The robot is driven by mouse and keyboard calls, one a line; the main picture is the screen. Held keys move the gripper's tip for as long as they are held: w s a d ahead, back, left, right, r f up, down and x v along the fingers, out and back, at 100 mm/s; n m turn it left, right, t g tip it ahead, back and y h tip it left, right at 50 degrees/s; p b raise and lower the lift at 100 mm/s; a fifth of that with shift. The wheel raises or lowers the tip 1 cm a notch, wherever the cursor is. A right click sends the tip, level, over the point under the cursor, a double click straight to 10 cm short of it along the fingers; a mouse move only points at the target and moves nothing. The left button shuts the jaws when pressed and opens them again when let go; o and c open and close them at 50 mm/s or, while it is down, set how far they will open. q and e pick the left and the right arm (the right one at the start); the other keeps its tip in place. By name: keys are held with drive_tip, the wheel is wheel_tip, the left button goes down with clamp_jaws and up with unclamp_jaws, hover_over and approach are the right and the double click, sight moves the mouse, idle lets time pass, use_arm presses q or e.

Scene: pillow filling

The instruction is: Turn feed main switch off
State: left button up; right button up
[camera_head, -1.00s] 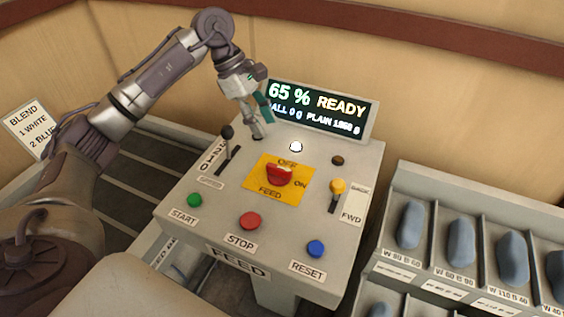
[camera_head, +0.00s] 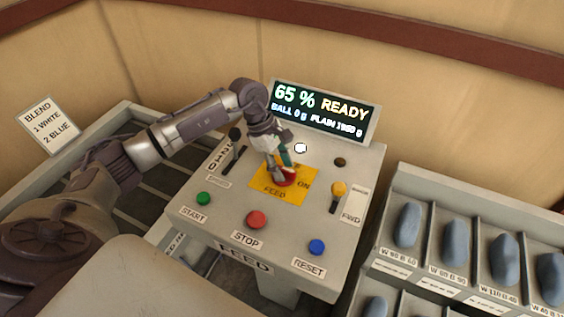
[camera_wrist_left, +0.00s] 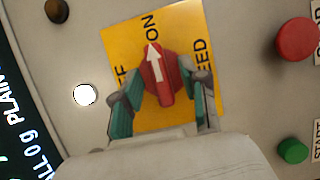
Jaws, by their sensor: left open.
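The feed main switch is a red rotary knob (camera_head: 288,180) on a yellow plate (camera_head: 258,185) in the middle of the feed console. In the left wrist view the knob (camera_wrist_left: 160,78) has a white arrow pointing at the word ON. My left gripper (camera_head: 280,172) is right above the knob and partly hides it in the head view. In the left wrist view the gripper (camera_wrist_left: 160,88) is open, with one finger on each side of the knob. I cannot tell whether the fingers touch it. My right gripper is not in view.
Around the switch are a lever (camera_head: 234,148) at left, a yellow-topped lever (camera_head: 338,188) at right, and green (camera_head: 204,199), red (camera_head: 256,219) and blue (camera_head: 316,247) buttons in front. A lit display (camera_head: 320,110) stands behind, reading 65 % READY. Bins (camera_head: 440,220) are at right.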

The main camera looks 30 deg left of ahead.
use_arm(q)
drive_tip(key=shift+f, duration=0.2)
clamp_jaws()
